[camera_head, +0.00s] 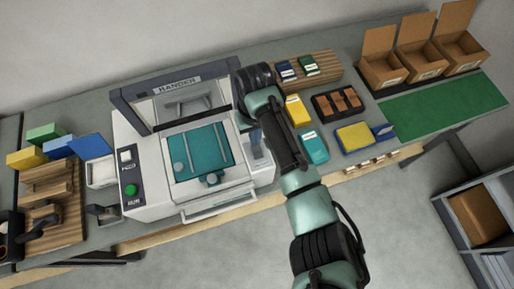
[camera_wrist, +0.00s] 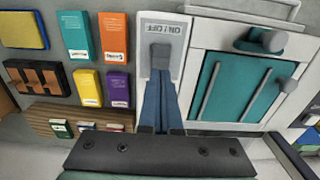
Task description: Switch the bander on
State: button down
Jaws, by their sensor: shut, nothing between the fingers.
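The bander (camera_head: 160,200) is a white machine with a dark arch over it and a teal plate on top. Its ON/OFF panel (camera_wrist: 177,72) shows in the wrist view, with a dark grey switch piece (camera_wrist: 160,57) below the lettering. My gripper (camera_wrist: 160,82) has its blue fingers shut together, empty, with the tips at the near end of the switch piece. I cannot tell whether they touch it. In the head view my arm reaches over the bander's right side, and the switch is not clear there.
A green button (camera_head: 130,190) sits on the bander's left control panel. Right of the bander lie yellow and teal packs (camera_head: 314,148) and a black tray (camera_head: 320,107). Open cardboard boxes (camera_head: 384,70) stand behind a green mat (camera_head: 450,108), which is bare.

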dwell(0.3)
jog(key=shift+s+f+b, duration=0.1)
jog(key=shift+f+b, duration=0.9)
jog(key=shift+f, duration=0.45)
jog(key=shift+s+r+p, duration=0.15)
jog(key=shift+r+p, duration=0.2)
jog(key=shift+p, duration=0.05)
jog(key=shift+r+p, duration=0.3)
jog(key=shift+p, duration=0.15)
jog(key=r+p, duration=0.5)
jog(key=r, duration=0.1)
jog(key=shift+w+p, duration=0.2)
jog(key=shift+p, duration=0.15)
jog(key=shift+w+f, duration=0.1)
jog(key=shift+f, duration=0.05)
